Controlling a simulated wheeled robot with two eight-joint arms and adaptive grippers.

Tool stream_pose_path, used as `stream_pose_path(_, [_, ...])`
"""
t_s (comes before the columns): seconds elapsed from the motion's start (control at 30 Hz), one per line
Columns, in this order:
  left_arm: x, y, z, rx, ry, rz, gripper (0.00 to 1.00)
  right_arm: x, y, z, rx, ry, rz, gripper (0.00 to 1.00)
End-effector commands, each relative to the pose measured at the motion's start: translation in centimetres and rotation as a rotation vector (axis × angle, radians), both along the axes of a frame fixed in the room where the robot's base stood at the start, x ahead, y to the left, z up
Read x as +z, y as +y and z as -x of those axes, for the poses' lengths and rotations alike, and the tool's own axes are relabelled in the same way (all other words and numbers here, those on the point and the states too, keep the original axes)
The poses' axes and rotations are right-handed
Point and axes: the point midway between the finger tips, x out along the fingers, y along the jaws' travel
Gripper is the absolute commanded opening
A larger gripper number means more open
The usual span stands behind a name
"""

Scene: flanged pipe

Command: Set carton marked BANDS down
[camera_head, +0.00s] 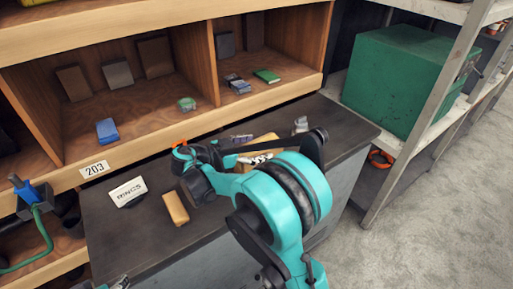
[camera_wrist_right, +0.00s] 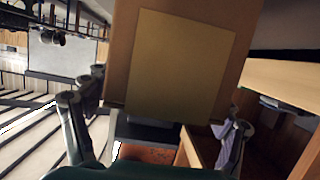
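In the right wrist view a tan carton (camera_wrist_right: 180,65) with a yellowish panel fills the space between the fingers of my right gripper (camera_wrist_right: 165,100). The fingers lie against its two sides. No lettering shows on this face, so I cannot read BANDS. In the head view part of a tan carton (camera_head: 264,141) shows above the bench, behind my right arm, which hides much of it and whether it touches the bench. A small grey part at the bottom left edge, likely my left gripper (camera_head: 121,283), is mostly out of frame.
On the dark bench (camera_head: 148,242) stand a white-faced RINGS carton (camera_head: 128,191) and a small tan block (camera_head: 175,207). Wooden cubbies (camera_head: 135,118) with small packs rise behind. A green bin (camera_head: 398,80) sits on a metal rack at right. The bench's front left is clear.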

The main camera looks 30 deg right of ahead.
Motion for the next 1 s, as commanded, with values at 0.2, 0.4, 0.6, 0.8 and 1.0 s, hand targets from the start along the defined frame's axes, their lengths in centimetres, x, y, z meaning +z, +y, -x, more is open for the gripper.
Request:
stream_pose_path(0.2, [0.1,0.0,0.0,0.0,0.0,0.0,0.59,0.2,0.3,0.0,0.001,0.0,0.001,0.82])
stream_pose_path(0.4, [1.3,0.0,0.0,0.0,0.0,0.0,0.59,1.2,3.0,0.1,0.004,0.0,0.001,0.82])
stream_pose_path(0.6, [2.9,0.0,0.0,0.0,0.0,0.0,0.59,2.6,7.3,0.5,0.005,-0.001,0.001,0.82])
stream_pose_path(0.8, [3.7,0.0,0.0,0.0,0.0,0.0,0.59,3.4,10.4,0.8,0.002,0.0,0.002,0.82])
stream_pose_path(1.0, [3.9,0.0,0.0,0.0,0.0,0.0,0.59,3.7,10.8,1.3,0.027,0.048,-0.03,0.82])
